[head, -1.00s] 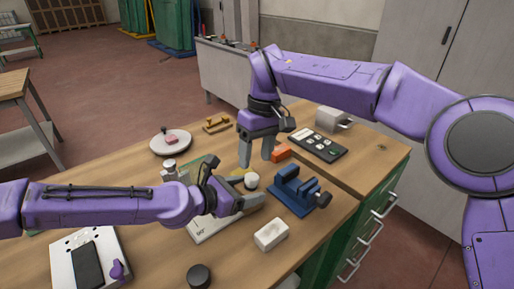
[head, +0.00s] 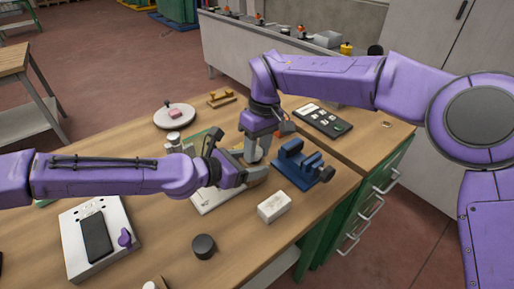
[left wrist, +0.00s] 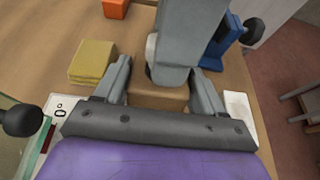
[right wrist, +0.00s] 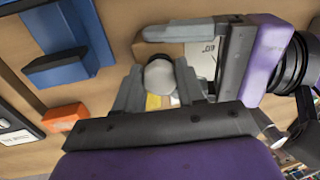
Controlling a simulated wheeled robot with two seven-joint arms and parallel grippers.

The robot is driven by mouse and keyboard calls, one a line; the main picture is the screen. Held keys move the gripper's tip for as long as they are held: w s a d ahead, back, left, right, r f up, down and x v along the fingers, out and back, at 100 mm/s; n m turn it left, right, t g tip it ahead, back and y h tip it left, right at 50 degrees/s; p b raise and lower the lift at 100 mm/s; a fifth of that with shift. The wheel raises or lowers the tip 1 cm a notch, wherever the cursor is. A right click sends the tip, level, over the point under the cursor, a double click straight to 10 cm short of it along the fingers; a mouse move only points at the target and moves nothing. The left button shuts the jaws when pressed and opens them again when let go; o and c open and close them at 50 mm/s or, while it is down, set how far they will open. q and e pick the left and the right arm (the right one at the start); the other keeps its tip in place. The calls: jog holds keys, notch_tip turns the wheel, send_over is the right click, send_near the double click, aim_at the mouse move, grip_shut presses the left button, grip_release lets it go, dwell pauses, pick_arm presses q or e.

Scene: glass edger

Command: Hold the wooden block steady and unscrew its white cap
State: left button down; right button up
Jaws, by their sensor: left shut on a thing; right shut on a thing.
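The wooden block (left wrist: 158,99) is between the fingers of my left gripper (left wrist: 165,88), which is shut on it. In the head view my left gripper (head: 258,176) reaches in low over the bench from the left. The white cap (right wrist: 160,76) is between the fingers of my right gripper (right wrist: 160,88), which is shut on it. The cap's edge also shows in the left wrist view (left wrist: 150,47), beside the right gripper's finger. In the head view my right gripper (head: 258,149) points down beside the left one and largely hides the cap.
A blue vise (head: 296,165) stands close to the right of the grippers. A white block (head: 274,207) lies in front, near the bench edge. A yellow pad stack (left wrist: 92,60) and an orange block (right wrist: 65,117) are close by. A black knob (head: 203,246) stands at the front.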

jog(key=n, duration=0.6)
jog(key=shift+a, duration=0.1)
jog(key=shift+s, duration=0.1)
jog(key=o, duration=1.2)
jog(key=shift+c, duration=0.2)
